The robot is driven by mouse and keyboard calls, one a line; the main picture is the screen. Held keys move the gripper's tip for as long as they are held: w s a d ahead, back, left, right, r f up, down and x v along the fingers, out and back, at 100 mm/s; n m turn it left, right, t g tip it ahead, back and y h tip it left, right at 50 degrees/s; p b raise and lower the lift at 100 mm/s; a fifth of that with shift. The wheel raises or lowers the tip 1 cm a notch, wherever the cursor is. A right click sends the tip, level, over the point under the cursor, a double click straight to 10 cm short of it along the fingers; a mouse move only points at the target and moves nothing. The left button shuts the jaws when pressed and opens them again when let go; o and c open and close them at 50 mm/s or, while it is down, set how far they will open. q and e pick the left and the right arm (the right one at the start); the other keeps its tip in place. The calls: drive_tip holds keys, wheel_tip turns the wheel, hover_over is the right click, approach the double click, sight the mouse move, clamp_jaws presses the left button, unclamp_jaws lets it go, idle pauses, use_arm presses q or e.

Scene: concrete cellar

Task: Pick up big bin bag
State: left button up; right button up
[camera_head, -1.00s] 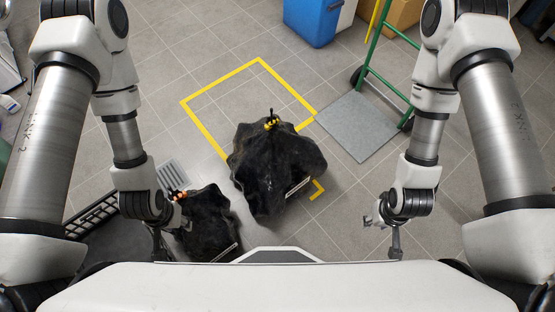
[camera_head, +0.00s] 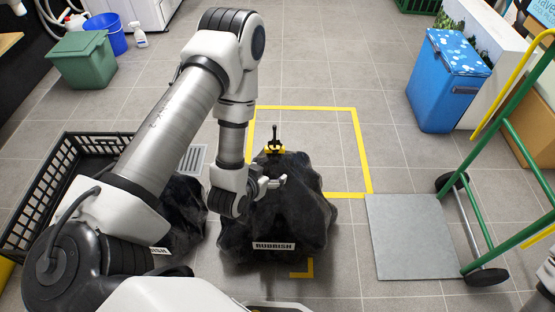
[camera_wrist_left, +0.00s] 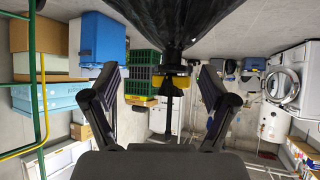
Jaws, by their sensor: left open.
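The big bin bag (camera_head: 278,220) is black, with a white RUBBISH label low on its front. It stands on the floor at the yellow outline's near edge. Its neck has a yellow tie (camera_head: 273,150) and a black top. My left gripper (camera_head: 274,183) is in front of the bag, below the tie in the picture. In the left wrist view the gripper (camera_wrist_left: 161,80) is open, its fingers apart on either side of the tied neck (camera_wrist_left: 172,90), without visible contact. The bag's body fills the top middle there. My right gripper is not in view.
A smaller black bag (camera_head: 186,205) stands left, partly behind my left arm. A black crate (camera_head: 45,185) is farther left. A grey plate (camera_head: 410,240) and green hand truck (camera_head: 512,135) stand right. A blue bin (camera_head: 445,85) is behind. The floor inside the yellow outline is largely clear.

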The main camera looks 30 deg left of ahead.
sight(273, 162)
use_arm(q)
drive_tip(key=w+a+f+t+b, duration=0.1)
drive_tip(key=b, duration=0.1)
drive_tip(key=w+a+f+t+b, duration=0.1)
drive_tip(key=w+f, duration=0.1)
drive_tip(key=shift+w+a+y+b, duration=0.1)
drive_tip(key=shift+w+y+b, duration=0.15)
drive_tip(key=shift+y+b, duration=0.15)
drive_tip(key=shift+t, duration=0.3)
drive_tip(key=b+x, duration=0.1)
drive_tip(key=x, duration=0.1)
drive_tip(key=b+x, duration=0.1)
drive_tip(key=x, duration=0.1)
drive_tip(key=b+x, duration=0.1)
drive_tip(key=x, duration=0.2)
drive_tip(key=shift+w+r, duration=0.1)
drive_tip(key=shift+r, duration=0.2)
drive_tip(key=shift+w, duration=0.1)
drive_tip(key=shift+r, duration=0.1)
clamp_jaws()
drive_tip(key=shift+r, duration=0.1)
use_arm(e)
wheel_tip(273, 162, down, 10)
